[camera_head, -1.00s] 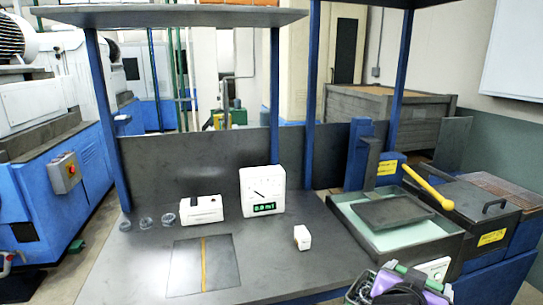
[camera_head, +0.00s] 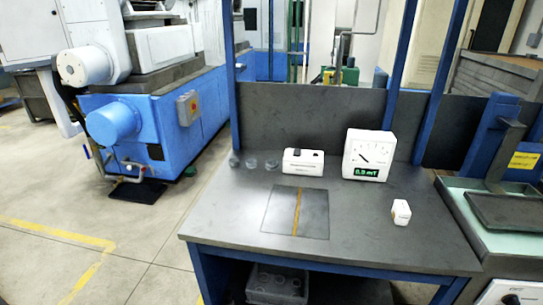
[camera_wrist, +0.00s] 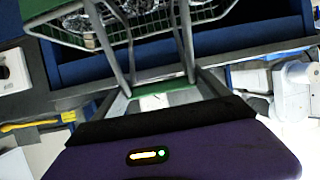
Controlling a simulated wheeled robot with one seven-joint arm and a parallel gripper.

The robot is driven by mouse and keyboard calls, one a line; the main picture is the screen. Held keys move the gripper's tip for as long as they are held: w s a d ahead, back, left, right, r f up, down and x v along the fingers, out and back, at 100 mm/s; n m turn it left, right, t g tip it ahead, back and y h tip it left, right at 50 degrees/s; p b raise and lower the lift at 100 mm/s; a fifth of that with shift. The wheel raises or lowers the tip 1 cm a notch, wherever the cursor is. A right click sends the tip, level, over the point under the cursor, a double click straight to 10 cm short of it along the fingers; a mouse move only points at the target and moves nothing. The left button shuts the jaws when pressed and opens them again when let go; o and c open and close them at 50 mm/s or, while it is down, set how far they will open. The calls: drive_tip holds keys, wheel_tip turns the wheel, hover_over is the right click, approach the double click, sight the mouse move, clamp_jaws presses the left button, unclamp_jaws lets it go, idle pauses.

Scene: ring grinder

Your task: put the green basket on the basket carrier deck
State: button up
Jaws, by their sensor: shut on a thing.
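The green basket (camera_wrist: 165,20) shows at the top of the wrist view. It is a wire basket with green parts and shiny metal pieces inside. Grey bars run from it to a green handle (camera_wrist: 150,99) at the jaws. My gripper (camera_wrist: 158,104), with a purple body, is shut on this handle, and the basket hangs from it. The far side of the basket is cut off by the frame. The head view shows neither basket nor gripper. I cannot make out the basket carrier deck in either view.
A dark workbench (camera_head: 400,235) carries a white meter (camera_head: 367,155), a white box (camera_head: 303,161), a small white block (camera_head: 401,211) and several clear discs. A tray (camera_head: 470,225) stands at right. A grey container (camera_head: 277,284) sits under the bench. Left of the bench, floor (camera_head: 130,235) is clear before a blue machine.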

drive_tip(key=a+f+n+y, duration=0.1)
drive_tip(key=w+a+f+y, duration=0.1)
drive_tip(key=a, duration=0.1)
drive_tip(key=shift+w+f+n, duration=0.15)
drive_tip(key=shift+f+n, duration=0.15)
drive_tip(key=shift+n, duration=0.1)
drive_tip(key=shift+a, duration=0.1)
drive_tip(key=s+f, duration=0.4)
drive_tip(key=f, duration=0.1)
drive_tip(key=shift+f, duration=0.1)
drive_tip(key=shift+s+f, duration=0.2)
drive_tip(key=shift+s, duration=0.05)
